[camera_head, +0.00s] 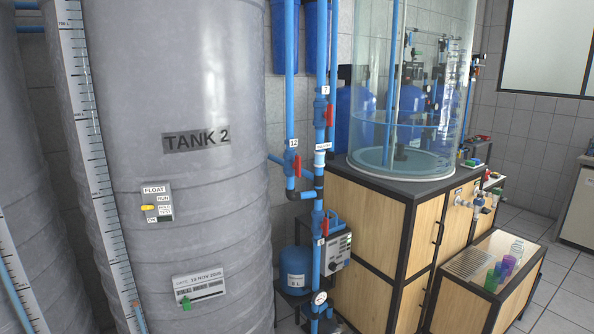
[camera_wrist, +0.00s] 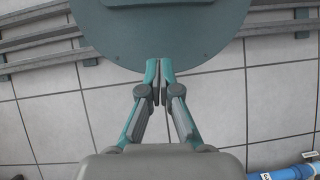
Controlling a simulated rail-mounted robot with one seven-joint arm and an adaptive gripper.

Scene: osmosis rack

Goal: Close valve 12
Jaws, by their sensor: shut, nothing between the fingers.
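Valve 12 (camera_head: 292,163) sits on the left blue vertical pipe between the grey tank and the wooden cabinet in the head view. Its small white label (camera_head: 293,143) reads 12. Its red handle (camera_head: 298,167) looks roughly upright, along the pipe. My gripper (camera_wrist: 157,97) shows only in the wrist view. Its teal and grey fingers are together and empty, over the tiled floor and away from any valve. Valve 12 does not show in the wrist view.
Another red-handled valve (camera_head: 329,114) is on the right pipe, and a third (camera_head: 323,227) is lower down. Tank 2 (camera_head: 180,90) stands left of the pipes. The wooden cabinet (camera_head: 375,215) stands to the right. A blue pipe (camera_wrist: 290,172) crosses the wrist view's lower right corner.

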